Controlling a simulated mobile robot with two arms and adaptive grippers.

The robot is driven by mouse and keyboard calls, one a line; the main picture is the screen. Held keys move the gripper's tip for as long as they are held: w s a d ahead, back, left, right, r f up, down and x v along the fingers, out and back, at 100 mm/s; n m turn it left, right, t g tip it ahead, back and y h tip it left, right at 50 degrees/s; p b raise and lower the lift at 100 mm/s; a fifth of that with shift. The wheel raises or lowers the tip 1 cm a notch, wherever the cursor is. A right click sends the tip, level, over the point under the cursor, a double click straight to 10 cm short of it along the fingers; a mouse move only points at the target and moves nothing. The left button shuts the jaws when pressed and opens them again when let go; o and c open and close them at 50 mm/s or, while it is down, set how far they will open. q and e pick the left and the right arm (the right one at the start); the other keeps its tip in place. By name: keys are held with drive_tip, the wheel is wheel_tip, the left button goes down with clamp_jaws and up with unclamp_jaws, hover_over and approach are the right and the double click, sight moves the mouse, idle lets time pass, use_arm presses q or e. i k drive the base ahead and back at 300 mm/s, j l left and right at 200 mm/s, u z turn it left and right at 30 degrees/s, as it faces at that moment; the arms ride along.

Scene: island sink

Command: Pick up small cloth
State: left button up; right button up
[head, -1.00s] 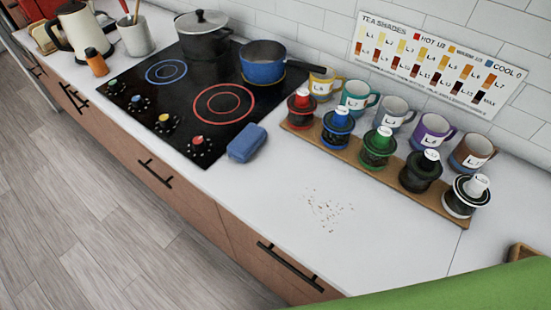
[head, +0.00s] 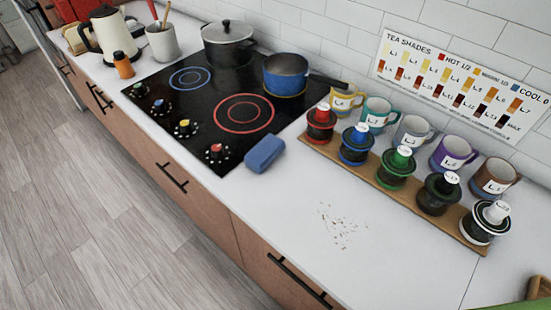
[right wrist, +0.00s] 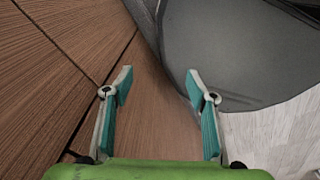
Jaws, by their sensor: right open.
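A small folded blue cloth (head: 265,153) lies on the white counter (head: 290,215), beside the front right corner of the black cooktop. Nothing touches it from above. In the right wrist view my right gripper (right wrist: 157,85) is open and empty, with its two teal-lined fingers apart in front of brown wood panels. The cloth does not show in that view. Neither gripper shows in the head view, and my left gripper is out of sight.
Crumbs (head: 342,228) lie on the counter right of the cloth. A wooden board (head: 420,205) holds several lidded cups, with mugs behind. A blue pan (head: 286,75) and a black pot (head: 228,45) stand on the cooktop (head: 205,105). The counter around the crumbs is otherwise clear.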

sight(258, 160)
drive_tip(key=k+j, duration=0.15)
drive_tip(key=j+z, duration=0.1)
drive_tip(key=j, duration=0.45)
drive_tip(key=k+j+z, duration=0.15)
drive_tip(key=j, duration=0.35)
drive_tip(key=j+z, duration=0.1)
drive_tip(key=j, duration=0.45)
